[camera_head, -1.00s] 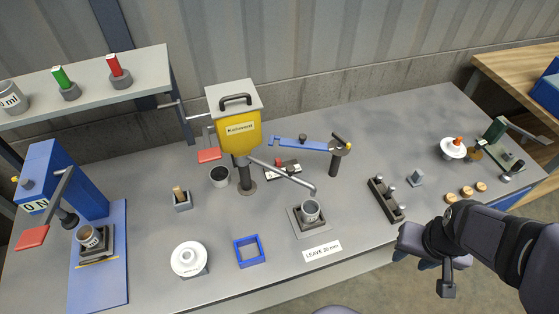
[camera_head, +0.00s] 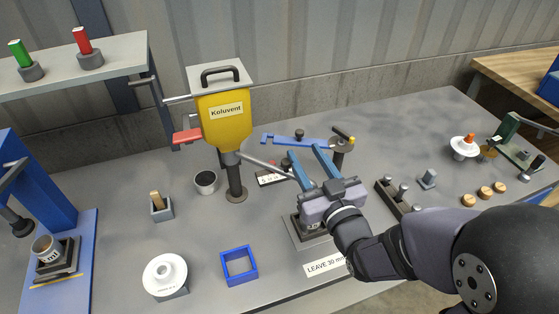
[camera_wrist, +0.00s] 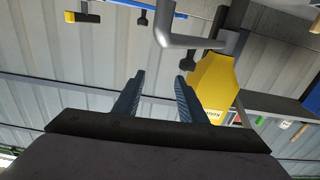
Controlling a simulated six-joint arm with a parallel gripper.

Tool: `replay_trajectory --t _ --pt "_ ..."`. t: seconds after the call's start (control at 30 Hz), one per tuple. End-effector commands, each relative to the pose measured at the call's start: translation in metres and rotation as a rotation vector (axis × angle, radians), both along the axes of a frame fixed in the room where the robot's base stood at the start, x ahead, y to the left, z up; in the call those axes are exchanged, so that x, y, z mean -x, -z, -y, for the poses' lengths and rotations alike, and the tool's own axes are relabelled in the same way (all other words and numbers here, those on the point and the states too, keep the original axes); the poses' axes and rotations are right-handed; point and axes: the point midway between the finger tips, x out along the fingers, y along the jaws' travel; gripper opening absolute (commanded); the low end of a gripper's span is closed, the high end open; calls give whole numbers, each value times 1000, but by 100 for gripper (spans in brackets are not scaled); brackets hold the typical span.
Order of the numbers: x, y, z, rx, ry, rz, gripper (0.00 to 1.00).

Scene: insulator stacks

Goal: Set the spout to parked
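The spout (camera_head: 265,163) is a thin grey pipe that runs out to the right from the yellow Koluvent hopper (camera_head: 224,120) on its dark post. Its outer end is hidden behind my gripper in the head view. In the wrist view the spout (camera_wrist: 190,42) shows as a grey pipe with a bent end, just beyond and above the fingers. My gripper (camera_head: 303,150) is open, with its two blue fingers apart and pointing up and away, close to the spout's outer end. The wrist view shows nothing between the fingertips (camera_wrist: 160,76). I cannot tell whether they touch the spout.
A square stand (camera_head: 298,234) lies under my gripper, its cup mostly hidden. A blue swing arm (camera_head: 290,141) on a post is behind the fingers. A small labelled block (camera_head: 268,178), a blue square frame (camera_head: 239,265) and a dark rack (camera_head: 387,190) stand nearby.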

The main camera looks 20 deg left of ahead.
Motion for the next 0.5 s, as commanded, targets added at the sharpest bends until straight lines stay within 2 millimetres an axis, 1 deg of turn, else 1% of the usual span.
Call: replay_trajectory --t 0.1,0.2,0.33,0.5 --pt "18 14 -14 -8 -61 -18 38" --pt "27 22 -19 -7 -91 -37 38" --pt "31 27 -21 -1 -102 -48 38" --pt "27 29 -26 4 -101 -53 38"
